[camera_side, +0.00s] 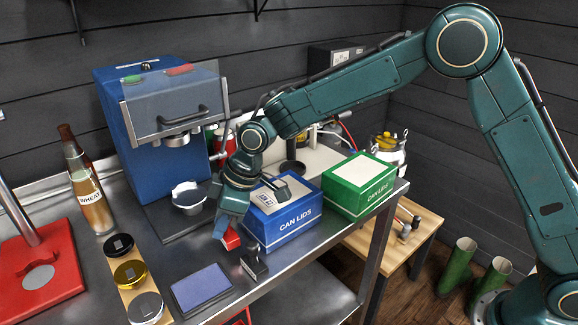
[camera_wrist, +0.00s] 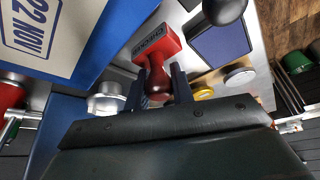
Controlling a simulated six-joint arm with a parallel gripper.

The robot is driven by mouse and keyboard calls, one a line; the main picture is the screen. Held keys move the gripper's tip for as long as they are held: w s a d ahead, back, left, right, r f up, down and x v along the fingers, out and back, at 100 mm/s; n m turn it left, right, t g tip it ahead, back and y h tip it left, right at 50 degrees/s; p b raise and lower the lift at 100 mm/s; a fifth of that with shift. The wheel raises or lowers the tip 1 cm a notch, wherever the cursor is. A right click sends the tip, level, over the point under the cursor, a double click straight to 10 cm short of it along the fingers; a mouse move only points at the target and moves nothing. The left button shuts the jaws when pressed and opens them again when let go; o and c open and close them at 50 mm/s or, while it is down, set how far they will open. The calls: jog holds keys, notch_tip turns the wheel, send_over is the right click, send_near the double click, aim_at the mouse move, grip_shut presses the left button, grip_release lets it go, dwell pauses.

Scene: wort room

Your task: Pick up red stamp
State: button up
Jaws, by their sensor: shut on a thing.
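The red stamp (camera_side: 231,239) shows just below my gripper (camera_side: 223,222), beside the blue box's left side. In the wrist view, the red stamp (camera_wrist: 155,44) has its handle between the two dark fingers of my gripper (camera_wrist: 158,88), which are shut on it. Its block with lettering points away from the gripper. In the side view the fingers partly hide the handle. I cannot tell whether the stamp touches the bench.
A black stamp (camera_side: 254,265) stands close by at the right, and a blue ink pad (camera_side: 201,287) lies in front. The blue box (camera_side: 282,222) and green box (camera_side: 360,188) stand to the right. A coffee-machine-like blue press (camera_side: 160,120) stands behind.

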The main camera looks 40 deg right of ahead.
notch_tip(320, 180, up, 17)
jog(key=shift+r, duration=0.2)
dwell(0.3)
dwell(0.4)
jog(key=o, duration=0.4)
jog(key=shift+c, duration=1.2)
jog(key=s+a+f+n+g, duration=0.3)
jog(key=s+a+f+n, duration=0.3)
jog(key=a+f+n, duration=0.3)
notch_tip(320, 180, down, 2)
jog(key=shift+s+a+f+g+y, duration=0.15)
jog(key=shift+a+f+g+y, duration=0.15)
jog(key=shift+y, duration=0.1)
